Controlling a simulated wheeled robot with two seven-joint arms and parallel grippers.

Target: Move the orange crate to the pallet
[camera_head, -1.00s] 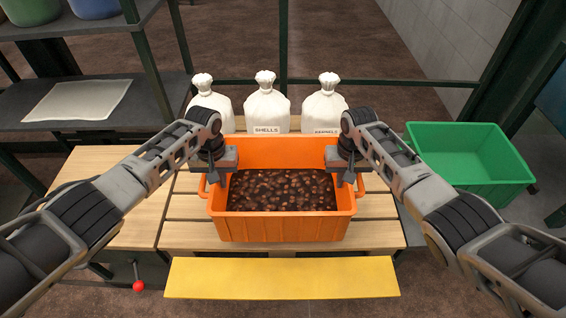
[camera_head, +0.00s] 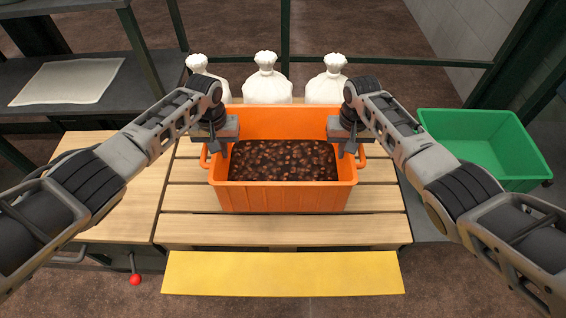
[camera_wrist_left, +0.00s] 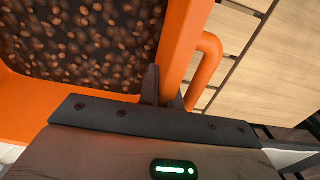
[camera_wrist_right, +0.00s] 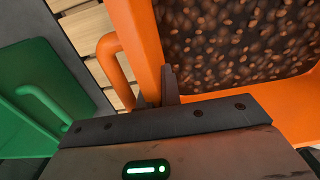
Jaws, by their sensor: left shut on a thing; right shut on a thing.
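The orange crate (camera_head: 283,198), filled with brown nuts or shells, is over the slatted wooden pallet (camera_head: 290,232) in the head view. I cannot tell if its base touches the slats. My left gripper (camera_head: 218,147) is shut on the crate's left side wall, beside the handle. My right gripper (camera_head: 350,147) is shut on the right side wall in the same way. The left wrist view shows the fingers (camera_wrist_left: 165,90) either side of the orange rim, and the right wrist view shows the same grip (camera_wrist_right: 168,88). The crate looks level.
White tied bags (camera_head: 266,80) stand close behind the crate. A green bin (camera_head: 485,150) is at the right. A wooden surface (camera_head: 115,200) adjoins at the left, with a red knob (camera_head: 135,280). A yellow board (camera_head: 283,273) lies in front. Bare slats show before the crate.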

